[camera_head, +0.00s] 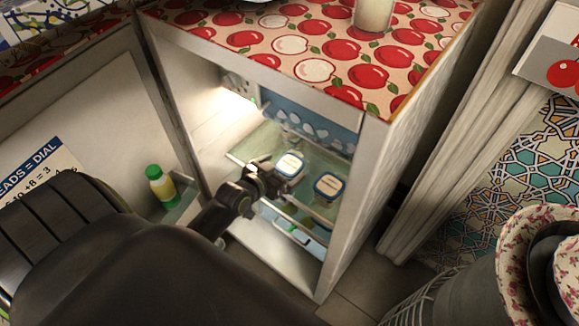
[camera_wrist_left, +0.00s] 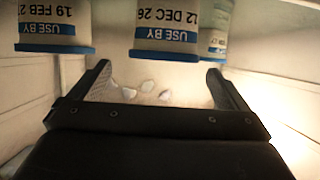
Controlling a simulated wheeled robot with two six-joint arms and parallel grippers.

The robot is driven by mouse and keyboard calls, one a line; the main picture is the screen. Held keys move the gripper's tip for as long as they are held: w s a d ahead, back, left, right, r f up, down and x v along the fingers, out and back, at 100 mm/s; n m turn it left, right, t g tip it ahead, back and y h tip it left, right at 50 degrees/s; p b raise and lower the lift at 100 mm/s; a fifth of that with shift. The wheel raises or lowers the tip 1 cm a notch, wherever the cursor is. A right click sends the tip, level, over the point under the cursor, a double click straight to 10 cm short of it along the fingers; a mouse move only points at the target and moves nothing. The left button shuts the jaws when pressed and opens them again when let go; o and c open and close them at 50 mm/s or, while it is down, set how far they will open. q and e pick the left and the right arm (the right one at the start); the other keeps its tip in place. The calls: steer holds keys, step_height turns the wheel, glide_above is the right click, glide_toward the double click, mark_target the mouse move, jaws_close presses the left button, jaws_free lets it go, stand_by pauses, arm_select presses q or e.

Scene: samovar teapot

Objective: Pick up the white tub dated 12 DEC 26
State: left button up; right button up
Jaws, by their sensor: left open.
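In the left wrist view, where the print shows upside down, the white tub dated 12 DEC 26 (camera_wrist_left: 167,38) has a blue rim and sits at top centre, between the lines of my fingers. A tub dated 19 FEB 27 (camera_wrist_left: 54,28) is on its left. A third tub (camera_wrist_left: 214,38) is partly hidden on its right, its date unclear. My left gripper (camera_wrist_left: 162,78) is open and empty, with the tubs beyond its fingertips. In the head view my left gripper (camera_head: 266,178) reaches into the open fridge beside two blue-rimmed tubs; their dates cannot be read there. My right gripper is not in view.
The tubs stand on a glass shelf (camera_head: 240,157) inside the white fridge, whose side wall (camera_head: 350,215) is close on the right. The open door on the left holds a green-capped bottle (camera_head: 160,186). Small pale pieces (camera_wrist_left: 147,86) show between my fingers.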

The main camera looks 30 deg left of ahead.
mark_target(290, 163)
arm_select(q)
steer(key=x, duration=0.2)
steer(key=b+x, duration=0.1)
steer(key=x, duration=0.1)
steer(key=shift+a+f, duration=0.2)
steer(key=shift+w+f, duration=0.15)
steer(key=shift+w, duration=0.25)
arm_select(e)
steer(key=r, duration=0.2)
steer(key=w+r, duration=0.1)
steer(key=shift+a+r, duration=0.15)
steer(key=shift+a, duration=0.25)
arm_select(q)
steer(key=shift+c, duration=0.4)
steer(key=c, duration=1.1)
